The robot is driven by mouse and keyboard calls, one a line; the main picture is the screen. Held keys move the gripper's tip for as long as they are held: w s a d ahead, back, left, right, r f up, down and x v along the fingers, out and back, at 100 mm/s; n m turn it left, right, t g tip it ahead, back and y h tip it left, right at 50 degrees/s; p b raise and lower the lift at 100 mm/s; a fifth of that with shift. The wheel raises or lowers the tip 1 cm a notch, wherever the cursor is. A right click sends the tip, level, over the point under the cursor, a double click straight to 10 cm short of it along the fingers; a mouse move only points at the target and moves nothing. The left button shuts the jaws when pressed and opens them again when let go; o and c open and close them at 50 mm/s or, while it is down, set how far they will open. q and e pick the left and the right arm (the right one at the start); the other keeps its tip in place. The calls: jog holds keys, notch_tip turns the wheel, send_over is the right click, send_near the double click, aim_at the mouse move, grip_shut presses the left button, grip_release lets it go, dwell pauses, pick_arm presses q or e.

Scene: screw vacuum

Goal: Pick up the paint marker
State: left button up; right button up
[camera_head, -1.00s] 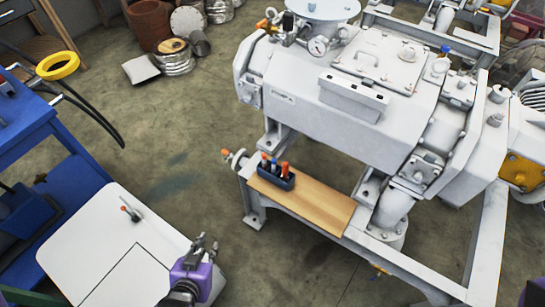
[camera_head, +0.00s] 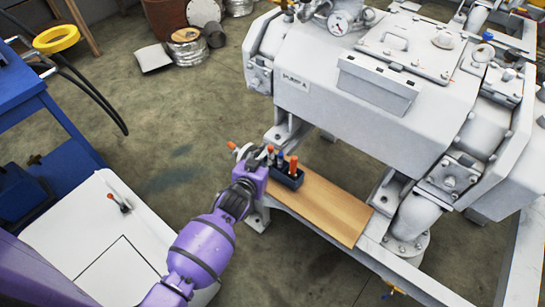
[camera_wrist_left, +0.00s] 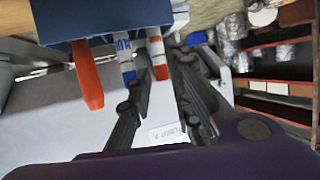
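A dark blue holder (camera_head: 287,178) stands on the wooden board with markers upright in it: one with a red top (camera_head: 270,155), one with a blue top (camera_head: 281,158) and an orange-red one (camera_head: 294,165). My left gripper (camera_head: 262,168) is at the holder's left end. In the left wrist view the holder (camera_wrist_left: 100,18) is at the top, with an orange-red marker (camera_wrist_left: 88,78), a blue-and-white marker (camera_wrist_left: 123,55) and a red-and-white marker (camera_wrist_left: 157,55). The left fingers (camera_wrist_left: 163,75) are apart, with the red-and-white marker between them in the picture; contact is unclear. My right gripper is out of view.
The wooden board (camera_head: 325,208) lies on the white pump frame, bare right of the holder. The large white pump (camera_head: 365,100) rises behind it. An orange-handled valve (camera_head: 237,149) is just left of the gripper. A white-topped table (camera_head: 75,235) stands at left.

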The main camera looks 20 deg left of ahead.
aim_at(270, 152)
pick_arm(q)
jog(key=x, duration=0.4)
jog(key=shift+b, duration=0.3)
grip_shut()
